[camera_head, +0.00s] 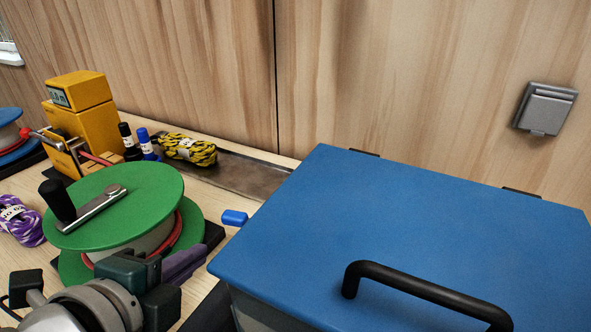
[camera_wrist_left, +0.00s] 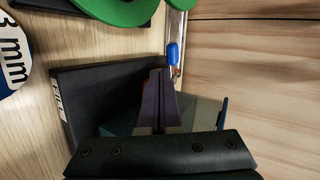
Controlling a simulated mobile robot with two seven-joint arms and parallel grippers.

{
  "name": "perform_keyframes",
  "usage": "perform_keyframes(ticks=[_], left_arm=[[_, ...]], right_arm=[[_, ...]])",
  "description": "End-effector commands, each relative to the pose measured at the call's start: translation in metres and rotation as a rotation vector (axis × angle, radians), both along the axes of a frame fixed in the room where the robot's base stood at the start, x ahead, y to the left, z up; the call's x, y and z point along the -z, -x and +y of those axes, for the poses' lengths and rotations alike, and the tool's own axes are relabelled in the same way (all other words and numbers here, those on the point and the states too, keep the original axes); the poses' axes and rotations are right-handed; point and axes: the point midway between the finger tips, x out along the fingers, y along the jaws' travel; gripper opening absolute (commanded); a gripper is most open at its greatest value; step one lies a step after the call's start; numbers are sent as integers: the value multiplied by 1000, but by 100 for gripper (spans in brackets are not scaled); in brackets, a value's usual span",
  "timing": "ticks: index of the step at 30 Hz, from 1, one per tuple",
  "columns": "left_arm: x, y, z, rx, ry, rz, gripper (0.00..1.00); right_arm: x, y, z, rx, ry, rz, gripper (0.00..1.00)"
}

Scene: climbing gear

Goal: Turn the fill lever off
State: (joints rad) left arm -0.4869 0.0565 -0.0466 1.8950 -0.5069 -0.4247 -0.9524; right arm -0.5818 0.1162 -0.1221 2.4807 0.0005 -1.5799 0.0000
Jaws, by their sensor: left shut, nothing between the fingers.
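The fill lever shows as a blue grip (camera_head: 235,217) beside the left edge of the blue lid in the head view. In the left wrist view the blue grip (camera_wrist_left: 173,53) lies just beyond my fingertips, on a thin metal part. A black base (camera_wrist_left: 95,90) with a partly readable white label, seemingly "FILL", lies beside and under the fingers. My left gripper (camera_head: 200,254), with purple fingers, is shut and empty, close to the lever. Its closed fingers also show in the left wrist view (camera_wrist_left: 160,78). I cannot tell whether they touch the grip. My right gripper is out of view.
A large blue lid (camera_head: 430,215) with a black handle (camera_head: 425,285) fills the right. A green reel (camera_head: 135,205) with a crank stands left of my gripper. Behind are a yellow device (camera_head: 90,125), two marker-like bottles (camera_head: 146,143) and yellow-black cord (camera_head: 187,149). Purple cord (camera_head: 22,225) lies far left.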

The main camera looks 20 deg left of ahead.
Motion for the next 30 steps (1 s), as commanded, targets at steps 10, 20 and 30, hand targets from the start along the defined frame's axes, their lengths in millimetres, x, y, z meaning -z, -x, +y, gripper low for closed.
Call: perform_keyframes(ticks=[10, 20, 30], left_arm=[[19, -59, 11, -1, 0, -2, 0], [19, -72, 13, -1, 1, 1, 0], [16, -77, 19, 7, -2, 2, 0]], right_arm=[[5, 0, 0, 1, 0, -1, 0], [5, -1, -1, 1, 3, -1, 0], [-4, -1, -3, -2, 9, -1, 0]])
